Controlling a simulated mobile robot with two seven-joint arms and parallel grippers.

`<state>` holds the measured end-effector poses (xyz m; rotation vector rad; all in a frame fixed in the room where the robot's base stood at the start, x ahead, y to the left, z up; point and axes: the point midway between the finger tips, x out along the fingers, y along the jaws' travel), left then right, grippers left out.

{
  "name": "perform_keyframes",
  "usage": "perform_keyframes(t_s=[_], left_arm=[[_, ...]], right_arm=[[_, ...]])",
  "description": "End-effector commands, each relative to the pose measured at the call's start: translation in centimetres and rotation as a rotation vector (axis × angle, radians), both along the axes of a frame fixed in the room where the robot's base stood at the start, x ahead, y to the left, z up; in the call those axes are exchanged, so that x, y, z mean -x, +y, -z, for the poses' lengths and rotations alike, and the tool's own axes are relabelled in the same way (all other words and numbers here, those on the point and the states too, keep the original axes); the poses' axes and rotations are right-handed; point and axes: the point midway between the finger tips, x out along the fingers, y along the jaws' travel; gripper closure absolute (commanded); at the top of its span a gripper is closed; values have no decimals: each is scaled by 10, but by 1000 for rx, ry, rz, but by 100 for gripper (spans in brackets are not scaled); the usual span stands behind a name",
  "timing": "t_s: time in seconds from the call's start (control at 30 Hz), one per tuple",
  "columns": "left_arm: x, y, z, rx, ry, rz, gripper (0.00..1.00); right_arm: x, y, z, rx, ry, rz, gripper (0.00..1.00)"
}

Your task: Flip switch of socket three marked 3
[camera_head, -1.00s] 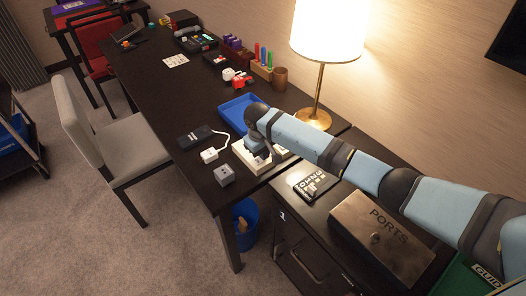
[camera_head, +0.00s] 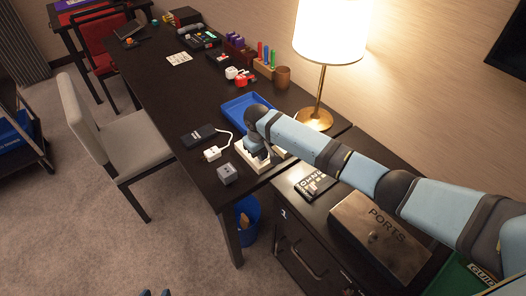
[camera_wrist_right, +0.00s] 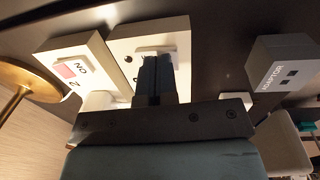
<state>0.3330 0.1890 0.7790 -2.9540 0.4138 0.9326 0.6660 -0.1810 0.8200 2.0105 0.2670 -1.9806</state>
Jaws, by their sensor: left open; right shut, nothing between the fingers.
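A white socket strip (camera_head: 280,154) lies on the dark desk, partly hidden by my right arm in the head view. In the right wrist view, one white block (camera_wrist_right: 62,60) bears a "2", "ON" and a red patch. Beside it is another white socket block (camera_wrist_right: 125,45), with holes and a raised white piece at my fingertips. I cannot read a 3 on it. My right gripper (camera_wrist_right: 157,70) is shut and empty, its tips over this block; contact is unclear. It also shows in the head view (camera_head: 260,156). My left gripper (camera_head: 156,293) is open, only its tips showing at the bottom edge.
A grey adaptor cube (camera_head: 227,174), a white plug (camera_head: 212,153) and a black device (camera_head: 198,136) lie left of the strip. A blue tray (camera_head: 240,107) is behind. A brass lamp (camera_head: 314,118) stands near my right arm. A PORTS box (camera_head: 375,235) is at the right.

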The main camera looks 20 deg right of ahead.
Motion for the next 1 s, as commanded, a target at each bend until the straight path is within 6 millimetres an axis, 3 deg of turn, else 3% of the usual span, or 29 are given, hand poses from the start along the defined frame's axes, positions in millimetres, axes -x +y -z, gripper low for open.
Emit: perform_keyframes(t_s=[0.27, 0.37, 0.63, 0.7, 1.0], left_arm=[[-1, -1, 0, -2, -10, 0, 57], [3, 1, -2, -16, -9, 7, 57], [5, 4, -45, -37, -34, 21, 57], [6, 5, -35, -37, -38, 21, 57], [7, 5, -29, -39, -26, 21, 57]], right_arm=[[0, 0, 1, 0, 0, 0, 100], [-1, -3, -12, 0, 0, 1, 100], [-5, -16, -51, -1, 1, 4, 100], [-6, -18, -61, -1, -4, 3, 100], [-8, -24, -121, -1, -2, 3, 100]])
